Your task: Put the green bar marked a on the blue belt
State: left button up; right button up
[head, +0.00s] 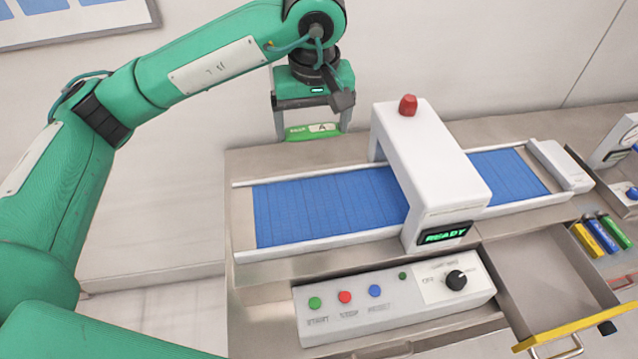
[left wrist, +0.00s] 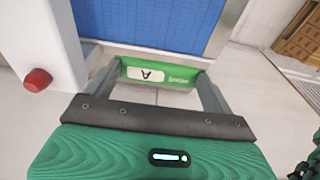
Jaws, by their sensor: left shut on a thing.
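The green bar marked A (head: 314,131) is held between the fingers of my left gripper (head: 313,124). It is raised behind the back edge of the conveyor, above and beyond the left part of the blue belt (head: 320,205). In the left wrist view the bar (left wrist: 180,75) spans the two fingers of the gripper (left wrist: 160,77), its white label showing the letter A. The blue belt (left wrist: 150,20) lies beyond the bar in that view. My right gripper is not in view.
A white arch (head: 425,150) with a red button (head: 408,105) and a READY display straddles the belt. A control panel (head: 395,305) stands in front. An open drawer (head: 535,275) is at the right, near yellow, blue and green bars (head: 602,237). The belt's left part is clear.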

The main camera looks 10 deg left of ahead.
pick_arm(q)
jog(key=f, duration=0.1)
jog(key=f+p, duration=0.1)
jog(key=shift+s+f, duration=0.3)
jog(key=shift+s, duration=0.05)
notch_tip(320, 180, down, 4)
jog(key=p, duration=0.5)
send_over(314, 206)
jog(key=f, duration=0.8)
jog(key=shift+s+f, duration=0.2)
jog(key=shift+f, duration=0.65)
notch_tip(314, 206, down, 2)
jog(key=shift+f+p, duration=0.2)
jog(key=shift+p, duration=0.3)
jog(key=shift+f, duration=0.45)
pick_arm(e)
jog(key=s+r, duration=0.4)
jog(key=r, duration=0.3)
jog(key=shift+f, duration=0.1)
